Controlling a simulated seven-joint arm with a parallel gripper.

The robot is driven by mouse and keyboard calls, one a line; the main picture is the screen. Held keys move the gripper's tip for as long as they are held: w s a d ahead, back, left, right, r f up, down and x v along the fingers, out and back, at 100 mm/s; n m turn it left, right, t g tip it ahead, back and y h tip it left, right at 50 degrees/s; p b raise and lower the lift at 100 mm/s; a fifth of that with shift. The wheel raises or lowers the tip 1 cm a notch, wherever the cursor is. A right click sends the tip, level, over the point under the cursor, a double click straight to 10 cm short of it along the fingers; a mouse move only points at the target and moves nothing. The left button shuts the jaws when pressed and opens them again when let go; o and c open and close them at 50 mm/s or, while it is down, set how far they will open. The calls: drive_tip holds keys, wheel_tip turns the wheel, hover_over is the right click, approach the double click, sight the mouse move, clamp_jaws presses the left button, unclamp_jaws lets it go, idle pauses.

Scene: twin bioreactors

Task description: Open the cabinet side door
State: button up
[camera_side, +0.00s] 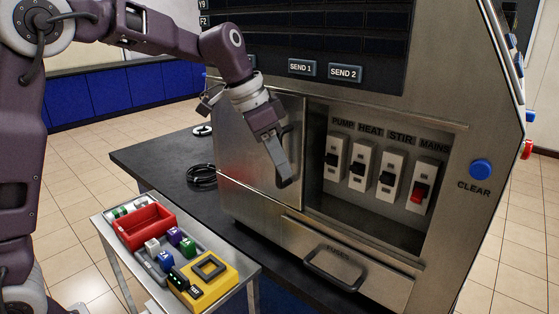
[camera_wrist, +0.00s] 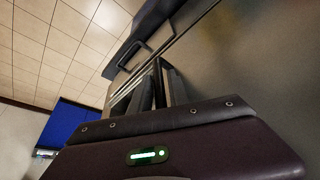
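The grey metal cabinet (camera_side: 455,120) fills the right of the side view. A plain metal door panel (camera_side: 240,165) covers the left of its front recess, with a dark upright handle (camera_side: 290,143) near its right edge. My gripper (camera_side: 285,178) points down in front of this panel, its fingers overlapping the handle's lower part. I cannot tell whether they touch or surround it. In the wrist view my gripper's fingers (camera_wrist: 163,82) lie close together along the metal face; the gap between them is unclear.
Beside the panel, an open recess holds switches labelled PUMP, HEAT, STIR and MAINS (camera_side: 424,185). Below is the FUSES drawer (camera_side: 375,275) with a protruding handle (camera_side: 333,277). A small cart (camera_side: 112,245) carries a red tray (camera_side: 145,207) and a yellow tester (camera_side: 212,285). A black cable coil (camera_side: 201,175) lies on the bench.

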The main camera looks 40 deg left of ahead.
drive_tip(key=v, duration=0.7)
drive_tip(key=s+f+n+t+y, duration=0.1)
drive_tip(key=s+f+n, duration=0.2)
drive_tip(key=s, duration=1.1)
drive_tip(key=s+a+f+n+y, duration=0.1)
drive_tip(key=s+f+n, duration=0.2)
drive_tip(key=s, duration=1.1)
drive_tip(key=shift+a+f+n+t+y, duration=0.2)
drive_tip(key=shift+f+n+t+y, duration=0.15)
drive_tip(key=shift+f, duration=0.55)
drive_tip(key=shift+w, duration=0.1)
drive_tip(key=shift+c, duration=0.2)
